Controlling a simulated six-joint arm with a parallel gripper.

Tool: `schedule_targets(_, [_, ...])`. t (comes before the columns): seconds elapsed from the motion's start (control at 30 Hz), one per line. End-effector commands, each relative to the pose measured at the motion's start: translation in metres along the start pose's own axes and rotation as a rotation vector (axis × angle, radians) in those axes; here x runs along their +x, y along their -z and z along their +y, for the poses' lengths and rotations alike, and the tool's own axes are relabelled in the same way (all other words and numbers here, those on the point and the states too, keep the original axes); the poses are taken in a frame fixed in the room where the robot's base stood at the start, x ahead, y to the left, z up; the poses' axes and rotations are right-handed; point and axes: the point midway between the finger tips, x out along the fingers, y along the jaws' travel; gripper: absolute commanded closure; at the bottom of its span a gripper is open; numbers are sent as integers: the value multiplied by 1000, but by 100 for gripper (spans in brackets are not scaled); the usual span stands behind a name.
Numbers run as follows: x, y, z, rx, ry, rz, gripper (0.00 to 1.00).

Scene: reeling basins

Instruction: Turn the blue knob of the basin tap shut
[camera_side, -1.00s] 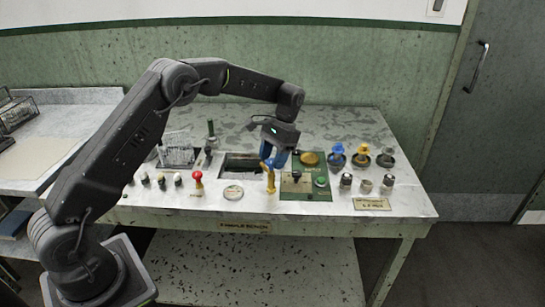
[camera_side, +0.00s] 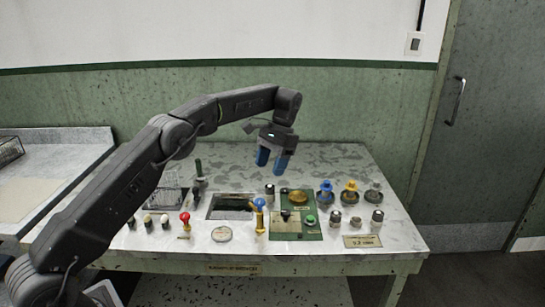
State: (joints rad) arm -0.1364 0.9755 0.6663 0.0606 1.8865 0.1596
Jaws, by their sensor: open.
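The basin tap (camera_side: 260,222) is a yellow upright spout at the front middle of the bench, right of the dark sunken basin (camera_side: 229,207). Its blue knob (camera_side: 260,203) sits on top and is in plain view. My gripper (camera_side: 272,162) hangs above and behind the knob in the picture, with its blue fingers pointing down. The fingers are apart with nothing between them, and a clear gap separates them from the knob. How far the knob is turned is too small to tell.
A green panel (camera_side: 310,229) with a green button stands right of the tap. Blue, yellow and grey knobbed fittings (camera_side: 349,192) stand at the back right. A red-topped knob (camera_side: 185,218) and a round disc (camera_side: 222,234) are at the left front. A wire rack (camera_side: 168,199) stands left.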

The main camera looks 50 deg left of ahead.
Motion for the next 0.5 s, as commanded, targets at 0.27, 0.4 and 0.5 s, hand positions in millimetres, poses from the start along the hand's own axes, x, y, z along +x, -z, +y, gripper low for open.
schedule_targets(0.27, [-17,0,0,0,0,1,42])
schedule_targets(0.4, [-21,0,0,0,0,2,42])
schedule_targets(0.5, [-21,0,0,0,0,1,42])
